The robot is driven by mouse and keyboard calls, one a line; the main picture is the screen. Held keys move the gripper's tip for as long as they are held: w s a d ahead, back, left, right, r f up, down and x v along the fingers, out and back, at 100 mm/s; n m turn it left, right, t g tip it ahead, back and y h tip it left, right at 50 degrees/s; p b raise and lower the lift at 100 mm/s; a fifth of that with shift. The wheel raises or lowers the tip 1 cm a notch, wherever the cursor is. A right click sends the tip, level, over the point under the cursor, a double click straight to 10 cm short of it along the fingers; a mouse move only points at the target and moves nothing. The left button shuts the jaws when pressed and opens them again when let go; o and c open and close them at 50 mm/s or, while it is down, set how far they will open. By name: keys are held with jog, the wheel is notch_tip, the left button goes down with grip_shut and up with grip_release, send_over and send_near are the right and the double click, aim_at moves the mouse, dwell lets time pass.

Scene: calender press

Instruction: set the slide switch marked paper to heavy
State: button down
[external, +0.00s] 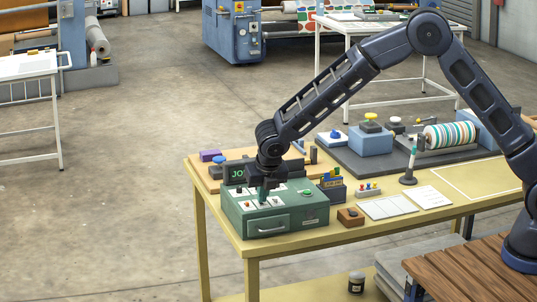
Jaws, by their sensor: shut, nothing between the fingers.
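A green control box (276,213) stands on the left end of the yellow table. Its sloped top carries white label plates, small controls and a green button (307,192). The slide switch marked paper cannot be told apart from the other controls, as the labels are too small to read and my gripper covers part of the top. My gripper (265,200) points down over the left part of this top, with its fingers shut and empty. I cannot tell whether the fingertips touch a control.
A dark display (238,174) stands behind the box. To its right are a small brown box (351,216), white sheets (390,207) and a post with a dark base (409,180). A model press with a striped roller (450,136) sits farther back.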

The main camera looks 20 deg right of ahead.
aim_at(266, 209)
jog(key=shift+s, duration=0.5)
jog(key=s, duration=0.2)
jog(key=shift+s, duration=0.4)
jog(key=v, duration=1)
